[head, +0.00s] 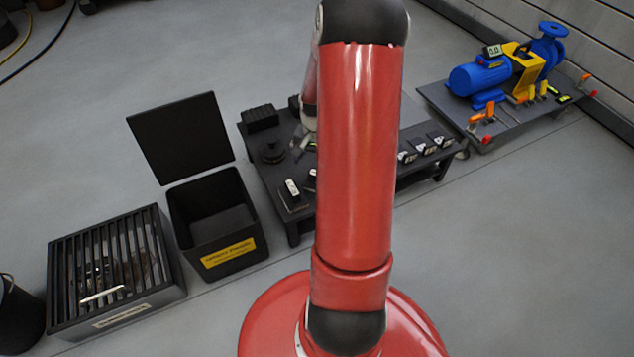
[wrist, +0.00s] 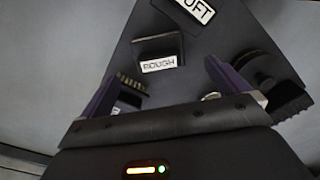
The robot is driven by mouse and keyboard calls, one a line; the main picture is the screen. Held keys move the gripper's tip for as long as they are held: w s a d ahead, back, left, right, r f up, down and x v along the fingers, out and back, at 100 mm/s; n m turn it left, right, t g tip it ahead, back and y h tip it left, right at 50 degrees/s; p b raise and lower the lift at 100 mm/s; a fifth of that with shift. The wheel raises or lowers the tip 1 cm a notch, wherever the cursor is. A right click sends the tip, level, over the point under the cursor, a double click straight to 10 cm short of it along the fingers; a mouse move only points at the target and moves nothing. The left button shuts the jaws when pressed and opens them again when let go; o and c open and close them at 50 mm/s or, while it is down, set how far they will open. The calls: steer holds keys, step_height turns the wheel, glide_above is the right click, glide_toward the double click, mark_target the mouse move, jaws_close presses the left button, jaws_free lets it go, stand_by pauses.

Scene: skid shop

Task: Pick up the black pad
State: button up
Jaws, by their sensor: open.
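My gripper (wrist: 164,70) is open in the wrist view, its two purple-grey fingers apart over the dark table (wrist: 125,52). A black block with a white label reading ROUGH (wrist: 158,53) lies ahead of and between the fingertips. Another black block with a partly cut-off label (wrist: 192,10) lies beyond it. A dark bristled piece (wrist: 132,84) is beside the left finger. I cannot tell for sure which dark piece is the black pad. In the head view my red arm hides the middle of the table, and only part of the gripper shows beside it.
In the head view, an open black bin (head: 213,222) with a yellow label and a slatted black box (head: 118,262) stand left of the table (head: 270,180). A ribbed black block (head: 260,118) is on the table.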

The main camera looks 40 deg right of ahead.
steer(key=f, duration=0.3)
steer(key=shift+s+d+f+b, duration=0.1)
steer(key=shift+d+f+b, duration=0.2)
steer(key=f, duration=0.2)
steer(key=f+b, duration=0.1)
steer(key=f, duration=0.2)
steer(key=shift+w+d+f+b, duration=0.2)
steer(key=shift+d+f+b, duration=0.05)
steer(key=shift+f+b, duration=0.1)
steer(key=shift+c, duration=0.4)
steer(key=c, duration=0.9)
steer(key=shift+r, duration=0.15)
step_height(320, 180, up, 20)
steer(key=p, duration=0.4)
steer(key=shift+p, duration=0.3)
